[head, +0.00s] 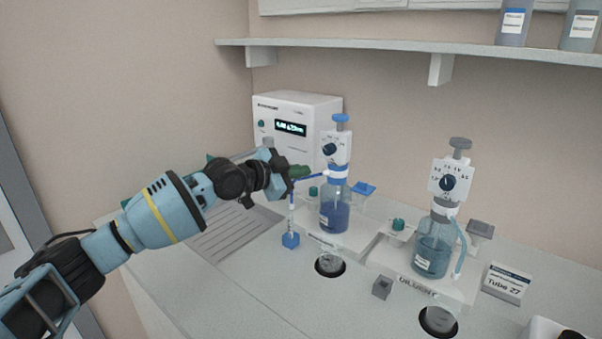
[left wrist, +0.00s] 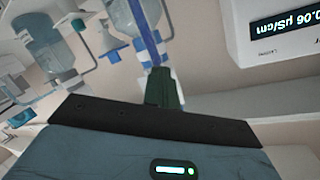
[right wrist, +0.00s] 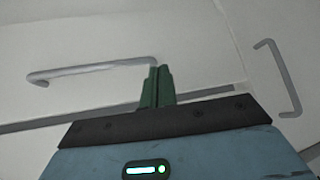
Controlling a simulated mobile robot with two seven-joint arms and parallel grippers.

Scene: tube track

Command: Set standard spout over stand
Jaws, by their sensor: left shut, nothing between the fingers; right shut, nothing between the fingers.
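The bottle with the blue dispenser top (head: 336,210) holds blue liquid and stands behind my left gripper. Its spout (head: 312,176) is a thin blue-and-white arm pointing left; a blue bar also shows beyond my fingers in the left wrist view (left wrist: 149,38). A thin upright piece (head: 291,212) with a blue block (head: 290,240) at its foot is below the spout's end. I cannot tell which piece is the stand. My left gripper (head: 301,171) is shut and empty beside the spout; I cannot tell whether they touch. My right gripper (right wrist: 158,86) is shut and empty, facing white cabinet fronts.
A second bottle with a grey top (head: 433,246) stands to the right, near a "Tube 27" card (head: 506,284). A small grey block (head: 382,288) and two dark round holes are at the front. A white meter (head: 297,118) stands behind. A shelf (head: 400,48) overhangs the bench.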

